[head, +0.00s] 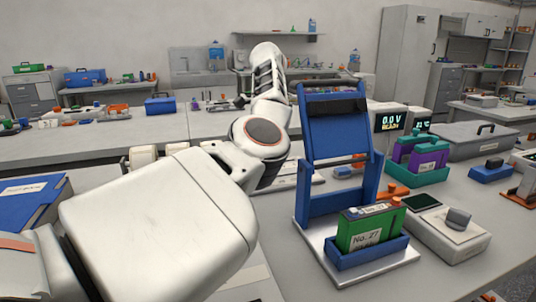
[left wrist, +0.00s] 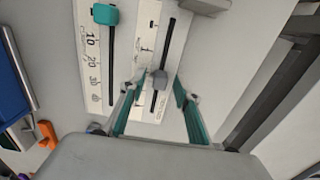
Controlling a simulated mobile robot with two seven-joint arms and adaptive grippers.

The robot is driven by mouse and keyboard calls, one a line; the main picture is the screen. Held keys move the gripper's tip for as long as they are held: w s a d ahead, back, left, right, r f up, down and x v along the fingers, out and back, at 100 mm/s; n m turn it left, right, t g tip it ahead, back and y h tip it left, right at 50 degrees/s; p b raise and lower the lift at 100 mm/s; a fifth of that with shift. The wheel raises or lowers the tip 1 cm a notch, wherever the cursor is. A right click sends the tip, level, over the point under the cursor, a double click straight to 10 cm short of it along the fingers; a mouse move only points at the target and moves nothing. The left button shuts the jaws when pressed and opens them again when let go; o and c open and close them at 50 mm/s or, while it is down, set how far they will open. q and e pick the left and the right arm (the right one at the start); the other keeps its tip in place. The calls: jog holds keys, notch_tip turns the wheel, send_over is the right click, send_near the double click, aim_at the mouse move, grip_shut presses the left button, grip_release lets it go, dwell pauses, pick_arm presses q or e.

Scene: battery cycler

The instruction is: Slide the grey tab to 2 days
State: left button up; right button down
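In the left wrist view the grey tab (left wrist: 158,79) sits on the dark slot of a white slider strip (left wrist: 147,45). Lettering on this strip is too small to read. My left gripper (left wrist: 158,90) has its teal fingers spread, one on each side of the grey tab. The gripper looks open, with gaps beside the tab; I cannot tell its height over the strip. A second white strip (left wrist: 91,65), marked 10, 20 and 30, carries a teal tab (left wrist: 104,14) near the top of the picture. In the head view my left arm hides the gripper and the tab.
A blue stand (head: 335,140) rises just right of my arm. A green battery (head: 370,228) stands in its blue holder (head: 368,254). A knob device (head: 448,236), a teal tray (head: 425,177) and a display reading 0.0 V (head: 391,121) are further right. Blue binders (head: 30,200) lie at left.

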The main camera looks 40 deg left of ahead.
pick_arm(q)
notch_tip(320, 180, up, 7)
dwell(0.3)
dwell(0.5)
